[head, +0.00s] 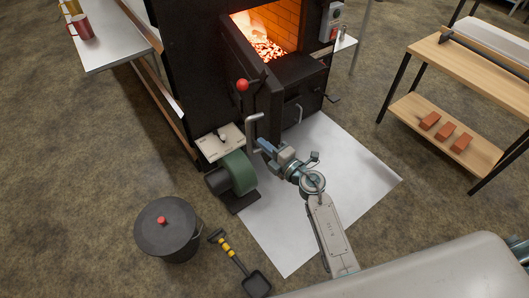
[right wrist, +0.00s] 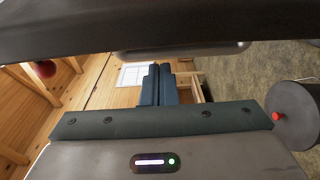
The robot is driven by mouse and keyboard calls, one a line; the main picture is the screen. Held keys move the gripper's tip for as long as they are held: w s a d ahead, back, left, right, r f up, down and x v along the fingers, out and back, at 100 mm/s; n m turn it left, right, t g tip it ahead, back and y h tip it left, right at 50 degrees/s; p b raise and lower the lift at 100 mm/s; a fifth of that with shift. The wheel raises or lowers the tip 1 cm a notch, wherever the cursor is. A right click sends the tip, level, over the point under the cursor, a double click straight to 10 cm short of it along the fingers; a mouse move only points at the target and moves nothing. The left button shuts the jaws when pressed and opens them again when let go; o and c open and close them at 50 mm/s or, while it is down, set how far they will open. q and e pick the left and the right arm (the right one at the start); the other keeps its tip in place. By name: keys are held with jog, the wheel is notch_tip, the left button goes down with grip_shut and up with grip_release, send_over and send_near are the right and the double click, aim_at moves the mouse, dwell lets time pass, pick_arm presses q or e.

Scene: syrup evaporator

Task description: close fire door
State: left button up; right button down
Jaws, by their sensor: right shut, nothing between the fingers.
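The black fire door (head: 268,98) stands open, swung out from the left side of the glowing firebox opening (head: 268,35). A grey bar handle (head: 253,131) is on its outer side. My right gripper (head: 260,146) is shut and empty, close to the lower end of this handle; I cannot tell whether they touch. In the right wrist view the shut fingers (right wrist: 158,84) point towards a dark edge across the top, with a grey bar (right wrist: 185,51) just beyond the tips. My left gripper is not in view.
A green blower (head: 238,172) stands left of my right gripper. A lidded black bucket (head: 167,230) and a shovel (head: 240,265) are on the floor nearby. A red ball knob (head: 242,85) is by the door. The white floor sheet (head: 350,175) is mostly clear.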

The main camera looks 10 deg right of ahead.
jog(key=shift+w+d, duration=0.1)
jog(key=shift+d, duration=0.75)
jog(key=shift+d, duration=0.1)
